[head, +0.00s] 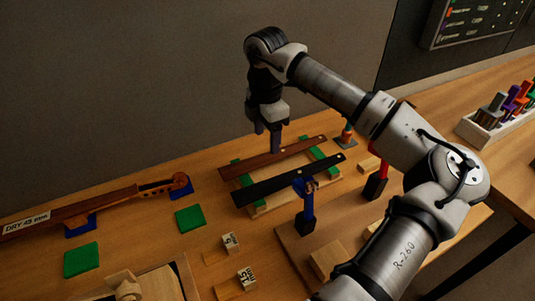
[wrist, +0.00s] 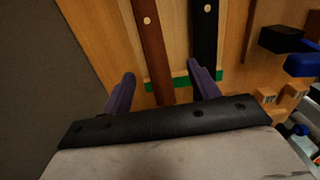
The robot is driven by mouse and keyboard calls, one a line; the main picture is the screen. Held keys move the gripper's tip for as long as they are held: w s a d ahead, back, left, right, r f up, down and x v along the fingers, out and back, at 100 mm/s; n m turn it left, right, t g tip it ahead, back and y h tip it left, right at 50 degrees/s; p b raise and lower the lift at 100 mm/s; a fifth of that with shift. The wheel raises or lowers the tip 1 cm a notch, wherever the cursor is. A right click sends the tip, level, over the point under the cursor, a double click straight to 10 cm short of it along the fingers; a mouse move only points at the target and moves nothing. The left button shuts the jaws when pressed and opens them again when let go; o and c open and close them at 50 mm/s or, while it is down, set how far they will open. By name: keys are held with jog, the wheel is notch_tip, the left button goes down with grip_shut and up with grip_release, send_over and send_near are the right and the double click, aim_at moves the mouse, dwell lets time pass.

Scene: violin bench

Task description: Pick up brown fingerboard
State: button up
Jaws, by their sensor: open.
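The brown fingerboard (head: 260,162) is a long flat strip lying across green pads of a wooden rack. A black fingerboard (head: 280,181) lies beside it, nearer the front. My gripper (head: 275,143) points down over the brown fingerboard. In the wrist view my gripper's two purple fingers (wrist: 161,84) are apart, one on each side of the brown fingerboard (wrist: 153,50). The right finger reaches close to the black fingerboard (wrist: 205,40). The head view does not clearly show the gap between fingertips and rack.
A violin neck (head: 110,202) rests on blue supports at left. Green pads (head: 190,217) and small wooden blocks (head: 230,243) lie on the bench. A blue clamp (head: 305,208) stands at the rack's front and a red clamp (head: 378,178) to its right. A tool holder (head: 490,128) stands far right.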

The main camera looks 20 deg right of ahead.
aim_at(265, 157)
jog(key=shift+w+a+f+p, duration=0.15)
jog(key=shift+f+p, duration=0.5)
jog(key=shift+f, duration=0.95)
jog(key=shift+w+d+f+p, duration=0.1)
jog(key=shift+w+f+p, duration=0.35)
jog(key=shift+f, duration=1.1)
jog(key=shift+s, duration=0.2)
jog(key=c, duration=1.1)
jog(key=shift+r, duration=0.15)
